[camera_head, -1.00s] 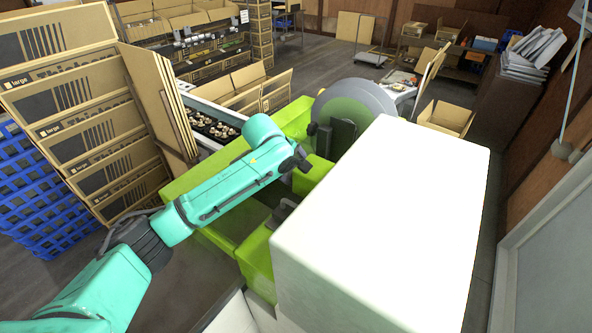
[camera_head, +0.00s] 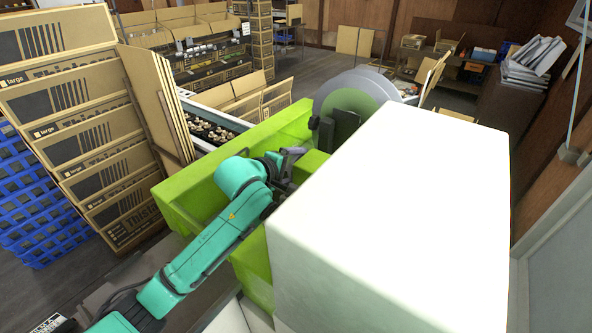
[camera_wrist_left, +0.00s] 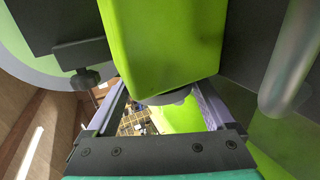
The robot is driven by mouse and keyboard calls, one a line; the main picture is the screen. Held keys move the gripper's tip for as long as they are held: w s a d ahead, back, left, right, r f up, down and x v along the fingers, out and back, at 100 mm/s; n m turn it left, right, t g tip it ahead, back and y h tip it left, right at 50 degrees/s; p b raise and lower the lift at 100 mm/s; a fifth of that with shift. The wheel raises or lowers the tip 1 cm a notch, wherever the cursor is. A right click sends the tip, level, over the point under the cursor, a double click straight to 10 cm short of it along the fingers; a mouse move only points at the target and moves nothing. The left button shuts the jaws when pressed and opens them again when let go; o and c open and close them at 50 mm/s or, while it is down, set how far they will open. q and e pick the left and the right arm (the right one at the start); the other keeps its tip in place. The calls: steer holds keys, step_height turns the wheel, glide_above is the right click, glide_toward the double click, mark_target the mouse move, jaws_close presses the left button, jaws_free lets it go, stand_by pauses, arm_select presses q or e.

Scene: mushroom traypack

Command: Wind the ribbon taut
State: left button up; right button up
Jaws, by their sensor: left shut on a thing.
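A large grey reel (camera_head: 382,86) with a green face stands at the back of the lime-green machine (camera_head: 172,198). Its pale rim and green face also show at the left of the left wrist view (camera_wrist_left: 28,72). My left gripper (camera_head: 287,162) is over the machine, beside the white box-shaped cover. In the left wrist view its fingers (camera_wrist_left: 158,92) stand apart on either side of a grey rounded knob (camera_wrist_left: 170,97) under a lime-green block (camera_wrist_left: 165,40). It is shut on this knob, though the contact is partly hidden. I cannot make out the ribbon. My right gripper is out of view.
The white cover (camera_head: 390,210) fills the right front. Folded cartons (camera_head: 70,110) and blue crates (camera_head: 30,205) stand at the left. A conveyor with mushroom trays (camera_head: 212,133) runs behind the machine. A dark bracket and black knob (camera_wrist_left: 84,78) are close to the left finger.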

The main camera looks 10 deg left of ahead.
arm_select(q)
steer(key=shift+f, duration=0.15)
steer(key=o, duration=1.1)
steer(key=shift+w, duration=0.1)
steer(key=v, duration=1.4)
steer(key=shift+s+a+p, duration=0.1)
steer(key=shift+s+p, duration=0.2)
steer(key=shift+p, duration=0.05)
